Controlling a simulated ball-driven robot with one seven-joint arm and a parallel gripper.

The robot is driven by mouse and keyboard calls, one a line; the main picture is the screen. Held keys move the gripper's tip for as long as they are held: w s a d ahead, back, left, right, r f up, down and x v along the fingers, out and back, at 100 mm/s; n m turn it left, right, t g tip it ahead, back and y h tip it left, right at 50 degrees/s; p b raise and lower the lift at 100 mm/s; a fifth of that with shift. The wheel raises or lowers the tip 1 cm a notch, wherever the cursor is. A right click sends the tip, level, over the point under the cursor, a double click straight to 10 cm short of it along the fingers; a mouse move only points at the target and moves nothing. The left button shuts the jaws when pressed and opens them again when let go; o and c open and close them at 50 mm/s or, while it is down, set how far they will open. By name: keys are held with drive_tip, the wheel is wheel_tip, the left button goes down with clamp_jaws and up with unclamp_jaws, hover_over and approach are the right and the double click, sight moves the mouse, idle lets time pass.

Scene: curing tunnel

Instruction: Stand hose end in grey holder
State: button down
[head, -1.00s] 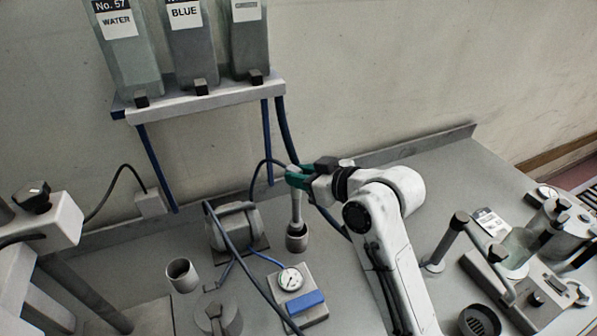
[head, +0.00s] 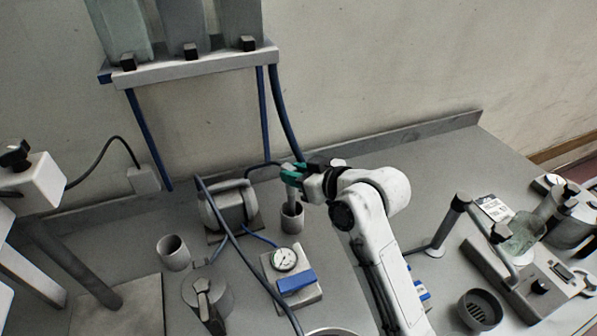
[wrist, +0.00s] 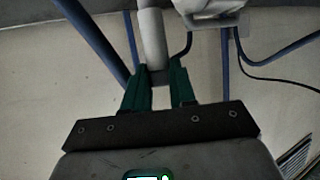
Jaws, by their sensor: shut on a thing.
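The hose end (head: 291,198) is a pale grey upright tube. My gripper (head: 289,178) is shut on its upper part; the tube also shows between the green fingers in the wrist view (wrist: 151,40). The grey holder (head: 292,218) is a short round cup on the bench directly below my gripper. The tube's lower part goes down into the holder's mouth and its tip is hidden there. It looks upright. A dark blue hose (head: 264,164) curves to the gripper from the left.
A pump-like unit (head: 229,206) and a gauge box (head: 285,260) with a blue block stand close to the holder. An empty grey cup (head: 173,253) stands further left. A bottle shelf (head: 190,68) with blue hanging hoses is behind. Bench right of my arm has some clear room.

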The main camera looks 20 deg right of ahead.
drive_tip(key=shift+f+b, duration=0.3)
drive_tip(key=shift+f, duration=0.3)
idle(0.9)
drive_tip(key=shift+c, duration=1)
unclamp_jaws()
drive_tip(key=shift+s, duration=0.1)
idle(0.3)
drive_tip(key=p+v, duration=0.3)
drive_tip(key=v, duration=0.5)
drive_tip(key=shift+r+p, duration=0.15)
drive_tip(key=shift+p, duration=0.25)
idle(1.2)
drive_tip(key=shift+s+d, duration=0.1)
wheel_tip(320, 180, up, 6)
drive_tip(key=s+d+p, duration=0.1)
drive_tip(key=s+p, duration=0.1)
drive_tip(key=p, duration=0.3)
drive_tip(key=shift+s, duration=0.25)
idle(0.4)
